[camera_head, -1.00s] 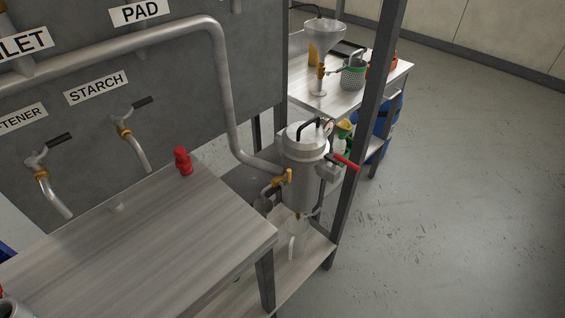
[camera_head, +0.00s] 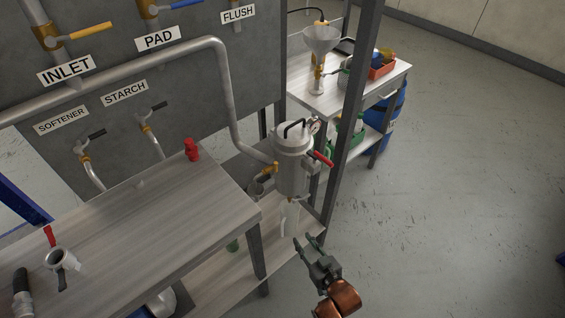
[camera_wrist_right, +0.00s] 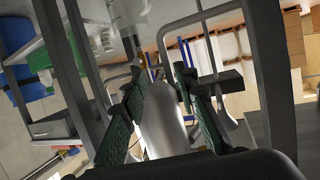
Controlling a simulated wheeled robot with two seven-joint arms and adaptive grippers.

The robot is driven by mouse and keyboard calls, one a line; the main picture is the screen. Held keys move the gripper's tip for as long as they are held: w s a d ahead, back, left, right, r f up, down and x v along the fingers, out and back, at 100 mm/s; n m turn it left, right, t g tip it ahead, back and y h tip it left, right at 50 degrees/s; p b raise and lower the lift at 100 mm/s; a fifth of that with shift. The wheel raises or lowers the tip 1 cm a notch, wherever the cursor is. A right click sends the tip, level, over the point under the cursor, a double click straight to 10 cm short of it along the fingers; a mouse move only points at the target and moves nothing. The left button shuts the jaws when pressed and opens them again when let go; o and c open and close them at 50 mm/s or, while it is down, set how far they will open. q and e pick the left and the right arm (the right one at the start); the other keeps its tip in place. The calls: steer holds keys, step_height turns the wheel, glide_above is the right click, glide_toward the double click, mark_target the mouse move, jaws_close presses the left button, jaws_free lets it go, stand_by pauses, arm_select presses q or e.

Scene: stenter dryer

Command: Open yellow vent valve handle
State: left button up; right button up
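A small yellow handle (camera_head: 267,170) sits at the left side of the silver lidded vessel (camera_head: 292,160), near the pipe joint. A larger yellow lever (camera_head: 91,31) shows on the INLET valve at the upper left. I cannot tell which one is the vent valve handle. My right gripper (camera_head: 311,241) is open and empty, in front of and below the vessel, apart from it. In the right wrist view the open fingers (camera_wrist_right: 166,108) frame a grey metal cylinder (camera_wrist_right: 160,115) beyond them. My left gripper is out of view.
The vessel has a red lever (camera_head: 323,159) on its right and stands beside a dark upright post (camera_head: 352,110). Open floor (camera_head: 460,200) lies to the right.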

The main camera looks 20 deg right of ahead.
steer(key=w+a+r+t+p, duration=0.1)
steer(key=w+r+t+p, duration=0.15)
steer(key=r, duration=0.45)
steer(key=w+a+r+t+p, duration=0.1)
steer(key=w+r, duration=0.2)
steer(key=r, duration=0.4)
steer(key=n+t+y+p, duration=0.1)
steer(key=t+y+p, duration=0.1)
steer(key=t, duration=0.3)
glide_toward(277, 168)
steer(key=r+x, duration=0.1)
steer(key=x, duration=0.3)
arm_select(q)
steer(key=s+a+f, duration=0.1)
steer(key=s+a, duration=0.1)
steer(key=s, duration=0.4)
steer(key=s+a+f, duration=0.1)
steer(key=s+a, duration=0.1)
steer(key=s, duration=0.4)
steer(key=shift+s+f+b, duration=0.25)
steer(key=shift+b, duration=0.05)
arm_select(e)
steer(key=shift+g, duration=0.35)
steer(key=x, duration=0.6)
steer(key=shift+w+f, duration=0.15)
steer(key=shift+w, duration=0.15)
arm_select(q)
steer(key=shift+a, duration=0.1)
arm_select(e)
steer(key=shift+c, duration=0.5)
